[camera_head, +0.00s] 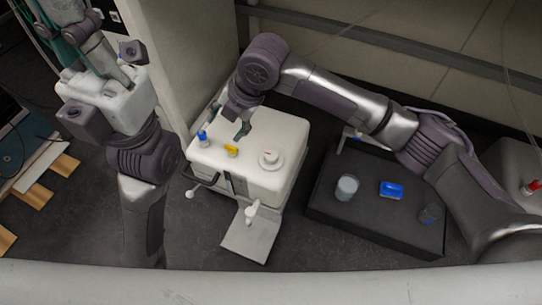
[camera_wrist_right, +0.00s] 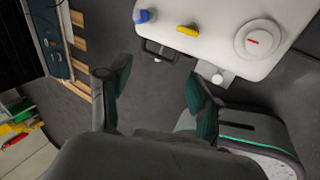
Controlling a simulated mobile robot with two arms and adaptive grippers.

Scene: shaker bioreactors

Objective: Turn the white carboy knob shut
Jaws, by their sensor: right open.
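The white carboy (camera_head: 267,137) stands in the middle of the head view. A white knob (camera_head: 252,211) sticks out low on its front, above a grey plate. In the right wrist view the carboy top (camera_wrist_right: 215,27) is at the upper right, and a white fitting (camera_wrist_right: 217,77) at its front edge lies by the right fingertip. My right gripper (camera_head: 243,130) is above the carboy's back part in the head view; it is open and empty in the wrist view (camera_wrist_right: 155,88). My left arm stands at the left; I cannot make out its gripper.
A blue cap (camera_head: 202,135), a yellow piece (camera_head: 231,150) and a round white lid (camera_head: 269,159) are on the carboy top. A dark handle (camera_wrist_right: 160,50) is on its front. A black table (camera_head: 330,207) at right holds a white cup (camera_head: 346,187) and a blue item (camera_head: 391,190).

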